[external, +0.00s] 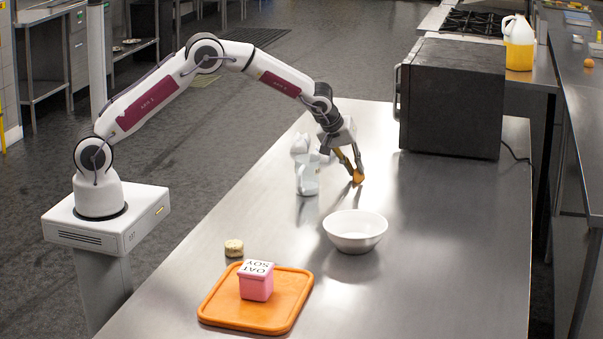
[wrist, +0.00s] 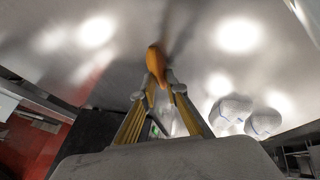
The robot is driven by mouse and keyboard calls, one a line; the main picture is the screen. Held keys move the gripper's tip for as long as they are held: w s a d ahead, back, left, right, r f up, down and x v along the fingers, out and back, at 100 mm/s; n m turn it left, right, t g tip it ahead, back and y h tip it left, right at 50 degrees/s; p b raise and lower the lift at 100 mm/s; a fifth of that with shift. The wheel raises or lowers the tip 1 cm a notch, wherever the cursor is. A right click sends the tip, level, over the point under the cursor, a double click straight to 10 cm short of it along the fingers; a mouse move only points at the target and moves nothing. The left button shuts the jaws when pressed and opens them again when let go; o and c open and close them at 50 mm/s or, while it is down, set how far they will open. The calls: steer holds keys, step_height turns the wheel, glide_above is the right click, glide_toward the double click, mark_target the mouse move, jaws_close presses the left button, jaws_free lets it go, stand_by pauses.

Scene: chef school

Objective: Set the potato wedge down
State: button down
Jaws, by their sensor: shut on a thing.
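An orange-brown potato wedge (external: 357,177) is between the fingertips of my gripper (external: 353,170), low over the metal table behind the white bowl. In the wrist view the wedge (wrist: 156,63) sticks out beyond the fingertips of my gripper (wrist: 160,84), which are shut on it. A shadow lies close to the wedge on the table. I cannot tell whether the wedge touches the tabletop.
A white object (external: 306,165) stands just left of my gripper. A white bowl (external: 355,230) is nearer the camera. An orange tray (external: 215,304) carries a pink box (external: 256,285). A small tan round item (external: 234,248) lies beside it. A dark oven (external: 452,98) stands behind right.

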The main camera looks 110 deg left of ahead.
steer(key=c, duration=2)
jaws_free()
steer(key=shift+r, duration=0.15)
steer(key=shift+v, duration=0.8)
steer(key=v, duration=1)
steer(key=shift+d+r, duration=0.1)
steer(key=shift+r, duration=0.05)
